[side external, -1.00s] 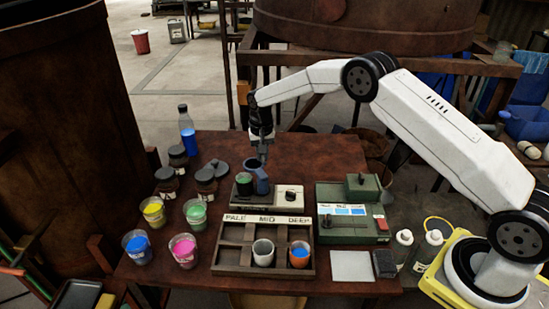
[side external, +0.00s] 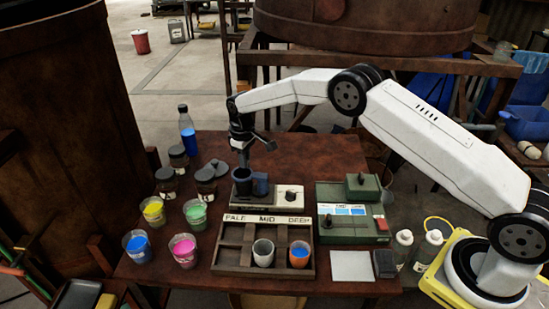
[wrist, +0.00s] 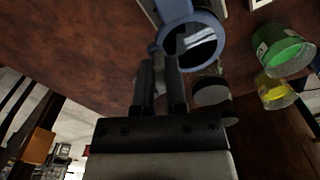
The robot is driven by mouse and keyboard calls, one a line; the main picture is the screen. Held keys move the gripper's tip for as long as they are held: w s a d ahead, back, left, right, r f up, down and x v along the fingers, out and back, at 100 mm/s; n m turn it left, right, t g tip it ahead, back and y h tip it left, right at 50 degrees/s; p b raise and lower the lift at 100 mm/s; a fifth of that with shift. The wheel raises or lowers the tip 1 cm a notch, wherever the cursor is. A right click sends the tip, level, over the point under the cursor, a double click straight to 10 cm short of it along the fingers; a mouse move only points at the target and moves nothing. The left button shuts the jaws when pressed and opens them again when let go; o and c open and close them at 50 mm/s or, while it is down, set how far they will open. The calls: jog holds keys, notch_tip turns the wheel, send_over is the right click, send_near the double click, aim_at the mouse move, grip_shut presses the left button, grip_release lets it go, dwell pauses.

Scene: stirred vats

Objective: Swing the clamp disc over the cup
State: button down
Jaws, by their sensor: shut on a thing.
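The blue clamp disc (side external: 243,174) sits over the cup on the pale mixer base, beside its blue post (side external: 261,185). In the wrist view the clamp disc (wrist: 192,14) shows as a blue ring around a dark middle with a pale patch. My gripper (side external: 243,161) is above the left part of the mixer, pointing down. In the wrist view my gripper (wrist: 162,68) is shut at the near edge of the ring, on a small part mostly hidden between the fingers. The cup is hidden beneath the disc, and its green content does not show.
The mixer base (side external: 289,198) has a knob at right. A green instrument (side external: 346,222) stands to its right. A wooden rack (side external: 233,258) with two cups is in front. Paint cups, dark jars and a bottle (side external: 187,132) stand left. The table behind is clear.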

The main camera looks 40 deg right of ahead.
jog(key=shift+s+a+n, duration=0.1)
jog(key=shift+a+n, duration=0.25)
jog(key=shift+n, duration=0.35)
jog(key=c, duration=0.7)
grip_release()
jog(key=shift+o, duration=0.2)
jog(key=shift+r, duration=0.1)
notch_tip(320, 180, up, 8)
jog(key=shift+f, duration=0.2)
jog(key=shift+s, duration=0.1)
